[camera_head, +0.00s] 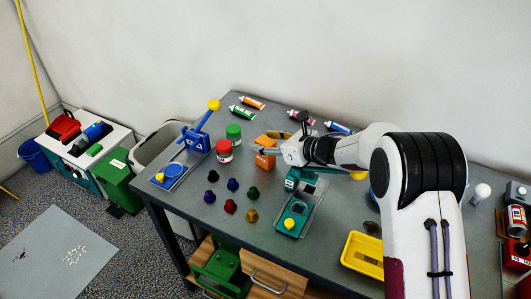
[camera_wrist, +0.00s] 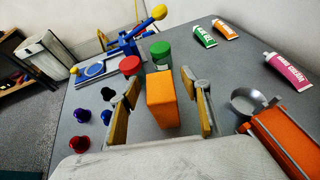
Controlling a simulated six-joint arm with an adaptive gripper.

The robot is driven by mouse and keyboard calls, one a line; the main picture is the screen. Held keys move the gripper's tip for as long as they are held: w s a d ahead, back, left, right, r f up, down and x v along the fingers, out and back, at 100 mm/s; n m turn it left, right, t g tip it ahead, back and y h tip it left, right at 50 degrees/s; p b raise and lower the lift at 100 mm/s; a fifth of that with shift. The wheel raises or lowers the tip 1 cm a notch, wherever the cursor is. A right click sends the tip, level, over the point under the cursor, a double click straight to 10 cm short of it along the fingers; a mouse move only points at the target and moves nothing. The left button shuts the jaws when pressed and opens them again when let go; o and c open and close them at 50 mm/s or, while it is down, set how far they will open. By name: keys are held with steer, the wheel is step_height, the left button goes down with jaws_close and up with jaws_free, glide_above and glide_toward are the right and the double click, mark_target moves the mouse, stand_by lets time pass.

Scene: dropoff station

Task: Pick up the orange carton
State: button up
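The orange carton (camera_wrist: 161,101) stands upright between the fingers of my gripper (camera_wrist: 168,98) in the wrist view. The fingers are open, one on each side of it, and a gap shows between the carton and each finger. In the head view the carton (camera_head: 265,160) stands on the grey table, partly hidden by my gripper (camera_head: 266,150), which reaches in from the right.
A red-lidded jar (camera_head: 223,151) and a green-lidded jar (camera_head: 233,134) stand left of the carton. A blue lever press (camera_head: 195,139) is farther left. Several coloured knobs lie in front, beside a teal device (camera_head: 293,216). Paint tubes (camera_head: 243,112) lie behind.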

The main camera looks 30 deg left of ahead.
steer(key=c, duration=0.9)
steer(key=shift+r, duration=0.2)
steer(key=shift+r, duration=4.85)
